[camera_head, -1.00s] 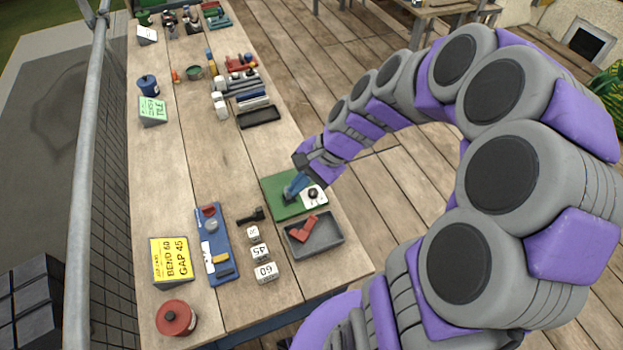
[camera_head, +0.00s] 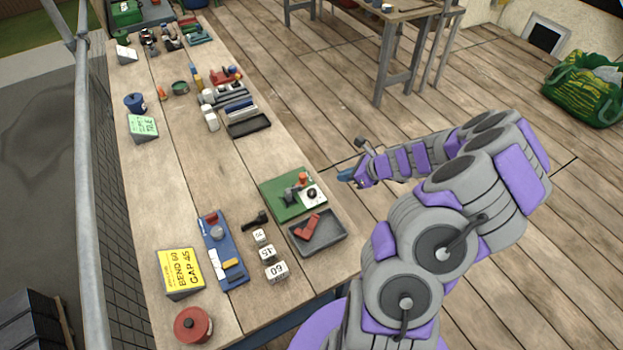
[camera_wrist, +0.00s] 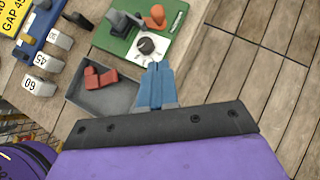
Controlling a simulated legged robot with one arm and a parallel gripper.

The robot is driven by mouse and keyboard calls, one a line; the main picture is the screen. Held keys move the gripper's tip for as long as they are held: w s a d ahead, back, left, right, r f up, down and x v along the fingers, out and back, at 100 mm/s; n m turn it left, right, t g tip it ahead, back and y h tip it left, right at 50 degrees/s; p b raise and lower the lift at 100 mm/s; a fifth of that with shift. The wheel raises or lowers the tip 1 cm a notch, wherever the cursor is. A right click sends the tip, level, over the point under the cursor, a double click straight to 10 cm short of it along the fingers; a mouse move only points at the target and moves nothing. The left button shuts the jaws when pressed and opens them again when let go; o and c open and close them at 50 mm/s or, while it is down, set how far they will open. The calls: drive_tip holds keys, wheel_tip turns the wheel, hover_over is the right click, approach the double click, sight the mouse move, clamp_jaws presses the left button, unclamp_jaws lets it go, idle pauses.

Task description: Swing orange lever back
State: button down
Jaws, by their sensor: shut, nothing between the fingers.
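The orange lever (camera_head: 302,178) stands at the back of a green base plate (camera_head: 278,206) on the right edge of the workbench. It also shows in the wrist view (camera_wrist: 156,16), beside a grey block (camera_wrist: 122,22) and a black knob on a white card (camera_wrist: 146,44). My gripper (camera_head: 344,175) is off the bench's right edge, to the right of the plate and apart from it. In the wrist view its blue fingers (camera_wrist: 157,68) are together and empty, with the plate beyond them.
A grey tray (camera_head: 336,236) holding a red angled piece (camera_head: 307,228) sits in front of the plate. White number blocks (camera_head: 267,253), a blue board (camera_head: 232,272) and a yellow sign (camera_head: 180,272) stand to the left.

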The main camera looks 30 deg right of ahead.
drive_tip(key=shift+s+a+f, duration=0.1)
drive_tip(key=shift+f, duration=0.05)
drive_tip(key=shift+d, duration=0.2)
drive_tip(key=b+x, duration=0.1)
drive_tip(key=x, duration=0.3)
drive_tip(key=b+x, duration=0.1)
drive_tip(key=x, duration=0.2)
drive_tip(key=b+x, duration=0.1)
drive_tip(key=x, duration=0.3)
drive_tip(key=shift+w+a+b, duration=0.3)
drive_tip(key=shift+w, duration=0.25)
drive_tip(key=shift+w+a, duration=0.6)
drive_tip(key=shift+w, duration=0.25)
drive_tip(key=shift+r, duration=0.2)
drive_tip(key=shift+d, duration=0.15)
